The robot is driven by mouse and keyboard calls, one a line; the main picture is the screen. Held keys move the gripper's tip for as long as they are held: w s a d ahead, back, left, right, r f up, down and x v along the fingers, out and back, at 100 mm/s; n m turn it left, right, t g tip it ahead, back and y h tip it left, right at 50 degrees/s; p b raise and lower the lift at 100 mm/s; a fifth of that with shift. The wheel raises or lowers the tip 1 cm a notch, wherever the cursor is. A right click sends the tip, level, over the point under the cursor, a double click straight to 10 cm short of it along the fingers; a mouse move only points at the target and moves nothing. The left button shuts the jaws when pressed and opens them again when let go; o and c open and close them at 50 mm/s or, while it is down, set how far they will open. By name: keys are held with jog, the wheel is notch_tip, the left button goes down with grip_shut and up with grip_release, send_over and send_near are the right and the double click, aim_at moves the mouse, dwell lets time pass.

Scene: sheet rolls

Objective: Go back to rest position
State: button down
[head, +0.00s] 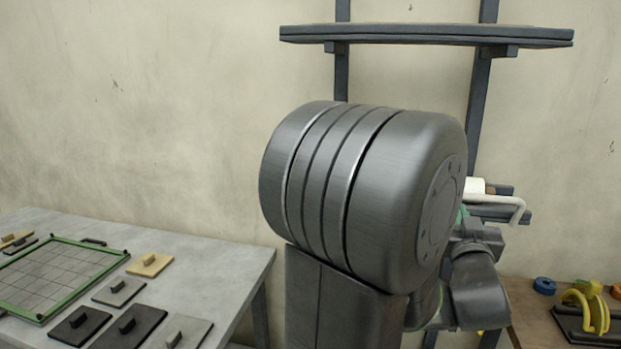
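My arm fills the middle of the head view, with a large grey joint in front and smaller wrist links behind it at the right. My gripper cannot be made out; the arm may hide it. A white roll (475,187) shows just right of the big joint, by the lower shelf (503,213) of the wall rack. The arm hides the rest of the roll and shelf.
A grey table (215,265) at left bears a green-framed grid board (125,254) and several handled plates, one tan (158,262). The upper shelf (425,33) is empty. A brown table (530,325) at lower right bears a blue ring (544,285) and a yellow object (598,310).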

jog(key=r+v, duration=0.1)
jog(key=v, duration=0.5)
jog(key=f+p+x, duration=0.2)
jog(key=x, duration=0.9)
notch_tip(320, 180, down, 7)
jog(key=b, duration=0.3)
jog(key=shift+w, duration=0.45)
jog(key=shift+r, duration=0.25)
